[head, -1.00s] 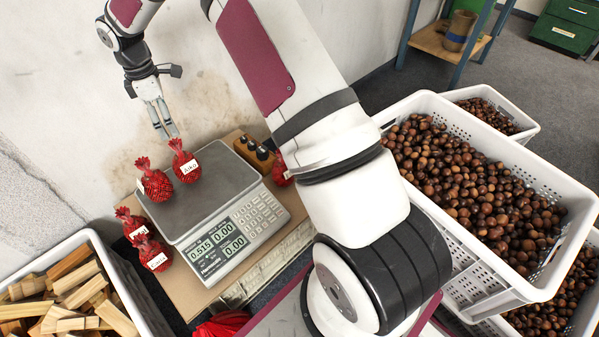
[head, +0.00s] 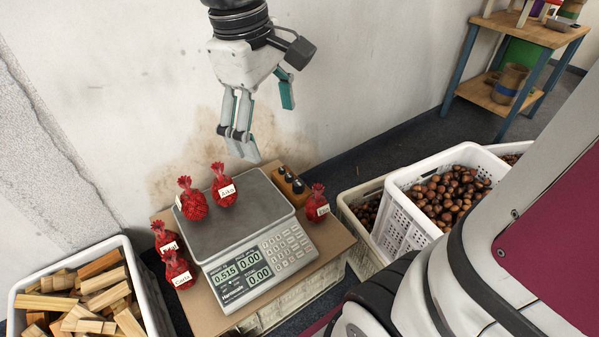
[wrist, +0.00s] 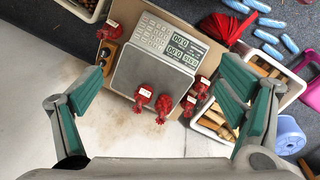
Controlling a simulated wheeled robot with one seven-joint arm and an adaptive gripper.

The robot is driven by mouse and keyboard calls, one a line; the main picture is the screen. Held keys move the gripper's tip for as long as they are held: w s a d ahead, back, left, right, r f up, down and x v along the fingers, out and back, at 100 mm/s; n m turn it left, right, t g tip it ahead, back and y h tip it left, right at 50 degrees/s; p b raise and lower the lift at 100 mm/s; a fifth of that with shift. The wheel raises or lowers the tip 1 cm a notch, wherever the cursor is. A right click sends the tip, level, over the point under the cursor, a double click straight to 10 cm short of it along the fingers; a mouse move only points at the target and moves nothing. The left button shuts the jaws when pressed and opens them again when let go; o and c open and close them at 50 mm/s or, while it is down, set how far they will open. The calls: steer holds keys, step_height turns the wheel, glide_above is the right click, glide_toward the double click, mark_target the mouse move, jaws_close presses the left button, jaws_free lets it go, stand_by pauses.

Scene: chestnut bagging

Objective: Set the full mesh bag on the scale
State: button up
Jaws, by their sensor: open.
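The scale (head: 235,222) stands on a cardboard sheet and its display shows 0.515. Two red mesh bags stand upright on its grey plate: one towards the left edge (head: 192,206) and one near the back (head: 223,188), with a white label. In the wrist view the two bags (wrist: 143,96) (wrist: 162,108) stand close together on the plate (wrist: 135,76). My gripper (head: 243,145) is open and empty, above and behind the plate, apart from the bags. In the wrist view its fingers (wrist: 160,88) are spread wide.
More labelled red bags stand left of the scale (head: 178,270) and one right of it (head: 317,205). A block with dark weights (head: 290,185) sits by the plate. A wood crate (head: 130,255) is at left, chestnut crates (head: 402,208) at right. The wall is close behind.

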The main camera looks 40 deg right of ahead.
steer(key=s+f+m+y, duration=0.1)
steer(key=s+m, duration=0.1)
steer(key=s, duration=0.7)
steer(key=s+a+f+m, duration=0.1)
steer(key=s+f+m, duration=0.1)
steer(key=s, duration=0.8)
steer(key=shift+f+m+y, duration=0.15)
steer(key=shift+m+y, duration=0.25)
steer(key=shift+m, duration=0.2)
steer(key=shift+a, duration=0.1)
step_height(320, 180, up, 26)
steer(key=t+p, duration=0.4)
steer(key=p, duration=2)
